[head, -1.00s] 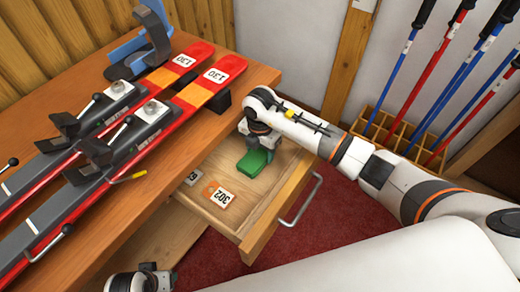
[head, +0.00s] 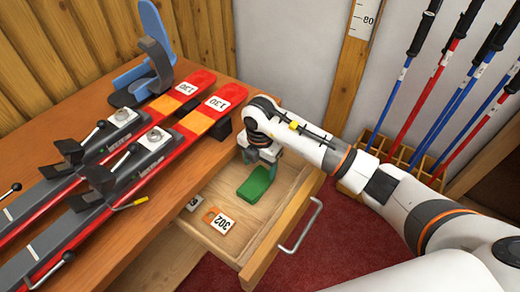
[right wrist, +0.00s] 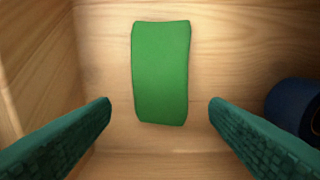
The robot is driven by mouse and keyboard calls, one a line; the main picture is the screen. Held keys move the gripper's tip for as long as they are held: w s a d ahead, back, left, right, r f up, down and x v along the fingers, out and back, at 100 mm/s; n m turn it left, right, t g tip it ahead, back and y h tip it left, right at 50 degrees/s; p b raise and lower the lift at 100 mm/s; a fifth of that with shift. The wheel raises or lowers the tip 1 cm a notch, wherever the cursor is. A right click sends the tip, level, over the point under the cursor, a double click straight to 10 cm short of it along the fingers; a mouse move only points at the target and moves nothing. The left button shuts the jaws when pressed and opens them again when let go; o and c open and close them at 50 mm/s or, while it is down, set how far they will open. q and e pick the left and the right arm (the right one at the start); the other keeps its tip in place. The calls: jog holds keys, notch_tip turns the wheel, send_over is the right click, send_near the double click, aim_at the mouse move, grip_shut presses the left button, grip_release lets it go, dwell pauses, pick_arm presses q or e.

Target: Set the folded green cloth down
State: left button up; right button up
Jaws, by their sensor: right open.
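The folded green cloth (head: 256,183) lies flat on the floor of the open wooden drawer (head: 236,238). In the right wrist view the cloth (right wrist: 161,72) lies between and ahead of the two fingers, with bare wood on both sides. My right gripper (head: 259,158) is open and empty, just above and behind the cloth; its fingers also show in the right wrist view (right wrist: 160,108), apart from the cloth. My left gripper is not in view.
Two number tags, one reading 302 (head: 219,221), lie in the drawer's near part. A dark blue round thing (right wrist: 295,108) is beside the right finger. Red skis (head: 190,125) lie on the bench above. Poles stand in a wooden rack (head: 405,155) at right.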

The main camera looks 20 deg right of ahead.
aim_at(260, 178)
pick_arm(q)
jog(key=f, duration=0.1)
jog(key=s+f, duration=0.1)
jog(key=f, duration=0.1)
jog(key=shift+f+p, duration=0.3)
jog(key=shift+p, duration=0.05)
pick_arm(e)
notch_tip(260, 178, up, 6)
jog(key=shift+r, duration=0.25)
